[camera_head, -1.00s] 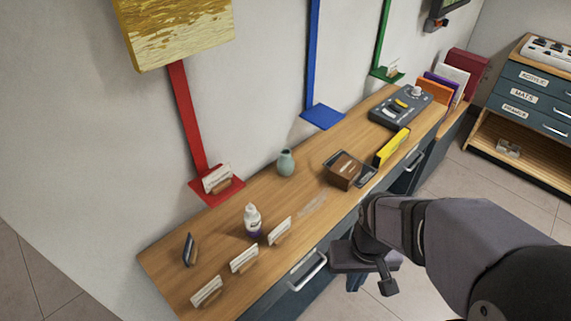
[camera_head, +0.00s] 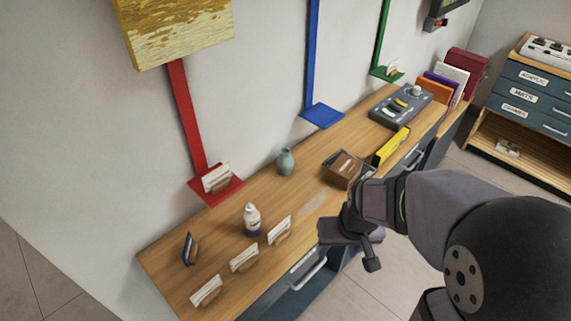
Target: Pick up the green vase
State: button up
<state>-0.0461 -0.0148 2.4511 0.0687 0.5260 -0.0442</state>
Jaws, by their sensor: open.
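The green vase (camera_head: 286,161) is small and rounded with a narrow neck. It stands upright on the wooden counter (camera_head: 225,215), close to the wall, between the red and blue panels. My gripper (camera_head: 345,232) is over the counter's front edge, to the right of and nearer than the vase, and apart from it. The gripper holds nothing that I can see. Its fingertips are small and partly hidden by its own body.
A white bottle with a purple base (camera_head: 252,219) and several card holders (camera_head: 244,258) stand to the left front. A yellow box (camera_head: 392,145) and a grey device (camera_head: 401,106) lie farther right. Counter around the vase is clear.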

jog(key=w+a+t+y, duration=0.1)
jog(key=w+a+t, duration=0.25)
jog(key=w, duration=0.85)
jog(key=w+a+t, duration=0.3)
jog(key=w+a, duration=0.2)
jog(key=w, duration=0.6)
notch_tip(320, 180, up, 3)
jog(key=t+h+b, duration=0.1)
jog(key=t+b, duration=0.1)
jog(key=t, duration=0.4)
send_over(285, 156)
jog(key=s, duration=0.1)
jog(key=shift+f+p, duration=0.7)
jog(key=shift+f, duration=1.05)
notch_tip(285, 156, down, 3)
jog(key=shift+f+p, duration=0.1)
jog(key=shift+p, duration=0.3)
jog(key=shift+x, duration=0.85)
jog(key=shift+w+f, duration=0.25)
jog(key=shift+w, duration=0.35)
jog(key=c, duration=1.2)
jog(key=shift+r, duration=0.1)
